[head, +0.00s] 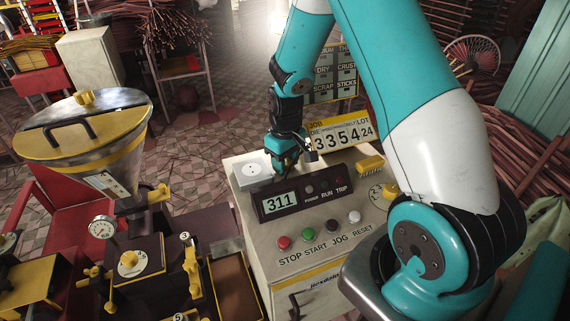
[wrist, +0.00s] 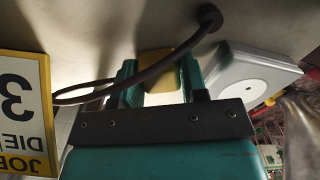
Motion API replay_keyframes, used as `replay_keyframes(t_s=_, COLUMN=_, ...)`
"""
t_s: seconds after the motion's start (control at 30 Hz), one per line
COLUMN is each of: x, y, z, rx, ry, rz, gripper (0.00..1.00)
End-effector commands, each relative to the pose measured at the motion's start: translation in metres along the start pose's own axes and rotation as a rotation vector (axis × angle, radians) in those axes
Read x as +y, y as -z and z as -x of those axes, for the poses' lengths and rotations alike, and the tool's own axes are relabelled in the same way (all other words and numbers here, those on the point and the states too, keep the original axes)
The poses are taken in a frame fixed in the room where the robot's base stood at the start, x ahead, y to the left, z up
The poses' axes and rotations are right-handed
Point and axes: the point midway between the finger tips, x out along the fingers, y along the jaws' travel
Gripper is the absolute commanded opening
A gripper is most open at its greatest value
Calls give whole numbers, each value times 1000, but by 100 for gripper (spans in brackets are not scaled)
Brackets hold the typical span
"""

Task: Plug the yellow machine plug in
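In the wrist view the yellow plug (wrist: 158,66) is between the teal fingers of my gripper (wrist: 160,82), filling the gap, so my gripper looks shut on it. A dark cable crosses in front of it and loops out to the left. In the head view my gripper (head: 287,163) is low over the back of the control cabinet, and the plug is hidden there. The white socket box (head: 252,170) with a round face is on the cabinet top, just left of my gripper. It also shows right of my gripper in the wrist view (wrist: 250,77). The plug is apart from it.
The cabinet (head: 300,273) bears a dark display panel (head: 303,198) reading 311 and a row of buttons. A yellow block (head: 369,162) is on the cabinet's right. A hopper machine (head: 85,140) stands left.

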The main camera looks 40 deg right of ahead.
Motion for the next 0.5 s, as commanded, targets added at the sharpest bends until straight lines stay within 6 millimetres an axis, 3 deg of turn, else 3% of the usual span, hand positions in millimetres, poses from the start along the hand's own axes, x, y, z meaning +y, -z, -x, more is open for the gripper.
replay_keyframes(t_s=0.17, x=0, y=0, z=0, rx=0, ry=0, rz=0, gripper=14)
replay_keyframes(t_s=0.5, x=0, y=0, z=5, rx=1, ry=0, rz=0, gripper=14)
